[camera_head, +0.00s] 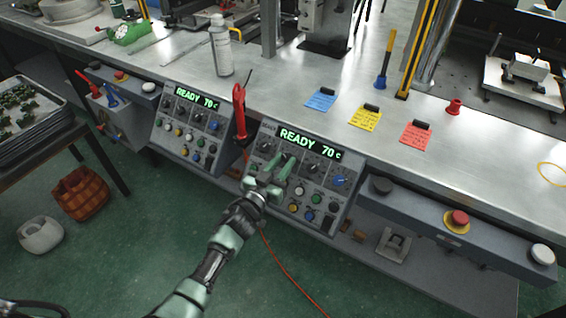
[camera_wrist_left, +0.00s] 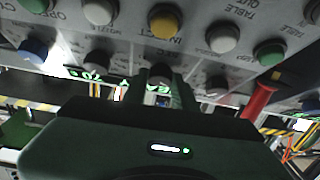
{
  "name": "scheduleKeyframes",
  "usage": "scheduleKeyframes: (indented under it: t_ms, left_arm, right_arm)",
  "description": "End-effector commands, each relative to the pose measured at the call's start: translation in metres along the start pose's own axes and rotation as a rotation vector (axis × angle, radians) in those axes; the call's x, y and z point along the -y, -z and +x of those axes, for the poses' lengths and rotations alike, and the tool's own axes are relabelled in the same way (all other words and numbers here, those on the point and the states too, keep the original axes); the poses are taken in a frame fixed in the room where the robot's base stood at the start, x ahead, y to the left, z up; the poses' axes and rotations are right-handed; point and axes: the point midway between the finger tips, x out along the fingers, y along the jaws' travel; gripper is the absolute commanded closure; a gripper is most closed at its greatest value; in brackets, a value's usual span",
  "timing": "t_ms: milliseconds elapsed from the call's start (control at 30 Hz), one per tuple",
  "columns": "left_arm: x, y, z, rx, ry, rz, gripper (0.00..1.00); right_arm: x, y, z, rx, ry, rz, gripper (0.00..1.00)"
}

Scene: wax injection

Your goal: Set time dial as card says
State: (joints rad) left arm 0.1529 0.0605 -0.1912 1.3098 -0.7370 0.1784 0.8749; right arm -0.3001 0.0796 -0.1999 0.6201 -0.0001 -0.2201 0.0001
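Two tilted grey control panels hang at the table's front edge: a left panel (camera_head: 188,130) and a right panel (camera_head: 330,190), both showing green "READY 70 c". Each has a row of dark dials above coloured buttons. My left gripper (camera_head: 283,167) is at the right panel's dial row, hiding part of it. In the left wrist view a dark dial (camera_wrist_left: 160,74) sits between the two fingertips; whether they press on it is unclear. A blue card (camera_head: 321,99), a yellow card (camera_head: 366,117) and a red card (camera_head: 415,134) lie on the table, their writing too small to read. My right gripper is out of view.
A red-handled tool (camera_head: 239,112) stands between the panels, close to my left arm. A spray bottle (camera_head: 221,47) is behind it. A red emergency button (camera_head: 457,218) is on the right box. A basket (camera_head: 82,193) stands on the floor at left.

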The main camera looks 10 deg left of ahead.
Motion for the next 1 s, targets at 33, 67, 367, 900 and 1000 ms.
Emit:
scheduleKeyframes:
  t_ms: [33,67,367,900,1000]
  left_arm:
    - [0.000,0.000,0.000,0.000,0.000,0.000,0.92]
    - [0.000,0.000,0.000,0.000,0.000,0.000,1.00]
    - [0.001,0.000,0.000,0.002,-0.014,0.018,1.00]
    - [0.009,0.002,0.001,0.004,-0.254,0.309,1.00]
    - [0.010,0.002,0.001,0.003,-0.315,0.381,1.00]
  right_arm:
    - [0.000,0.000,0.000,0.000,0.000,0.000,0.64]
    - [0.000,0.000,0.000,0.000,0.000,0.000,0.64]
    - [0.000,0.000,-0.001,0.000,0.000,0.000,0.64]
    - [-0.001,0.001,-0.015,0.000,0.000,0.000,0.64]
    - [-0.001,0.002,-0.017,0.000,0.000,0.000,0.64]
